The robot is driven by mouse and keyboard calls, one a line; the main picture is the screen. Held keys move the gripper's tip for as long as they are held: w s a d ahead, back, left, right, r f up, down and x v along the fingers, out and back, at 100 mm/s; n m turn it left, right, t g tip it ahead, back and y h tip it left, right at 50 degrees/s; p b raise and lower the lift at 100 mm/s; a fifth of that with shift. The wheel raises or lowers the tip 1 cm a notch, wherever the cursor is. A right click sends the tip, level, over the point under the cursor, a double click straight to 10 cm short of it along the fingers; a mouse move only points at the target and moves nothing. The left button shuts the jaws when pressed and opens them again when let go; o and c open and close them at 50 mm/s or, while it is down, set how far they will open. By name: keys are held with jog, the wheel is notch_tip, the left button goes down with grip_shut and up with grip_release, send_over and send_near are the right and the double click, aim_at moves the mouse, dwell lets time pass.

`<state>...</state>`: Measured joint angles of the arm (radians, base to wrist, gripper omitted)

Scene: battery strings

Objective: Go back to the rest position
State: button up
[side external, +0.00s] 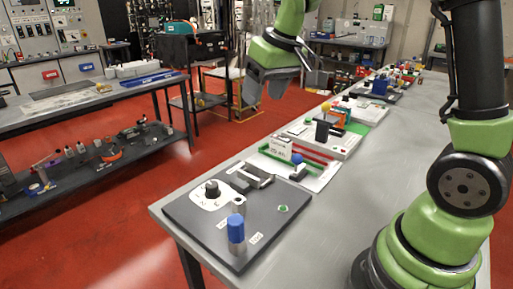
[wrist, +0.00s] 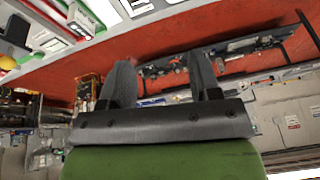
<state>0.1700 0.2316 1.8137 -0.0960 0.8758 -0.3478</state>
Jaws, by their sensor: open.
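My gripper (side external: 277,80) hangs in the air in the side view, above and behind the row of boards on the grey table (side external: 370,175). It is apart from everything on the table. In the wrist view my gripper (wrist: 160,78) shows two dark fingers spread well apart, with nothing between them. The near dark board (side external: 215,228) carries a blue-topped cylinder (side external: 236,230), a black knob (side external: 212,188) and a small green button (side external: 283,208). The battery strings cannot be made out for certain.
Further boards line the table, including one with green and red strips (side external: 300,160) and a white one (side external: 335,140). A workbench (side external: 75,100) with a lower shelf of tools stands at the left. Red floor (side external: 130,220) lies between the two. The air around my gripper looks clear.

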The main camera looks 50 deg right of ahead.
jog(key=s+a+r+m+t, duration=0.1)
jog(key=s+a+r, duration=0.1)
jog(key=s, duration=0.7)
jog(key=s+a+r+m+t+y, duration=0.1)
jog(key=s+a, duration=0.3)
jog(key=s, duration=0.5)
jog(key=shift+s+a+r+t+y, duration=0.3)
jog(key=shift+a+r+t, duration=0.1)
jog(key=shift+r+t, duration=0.15)
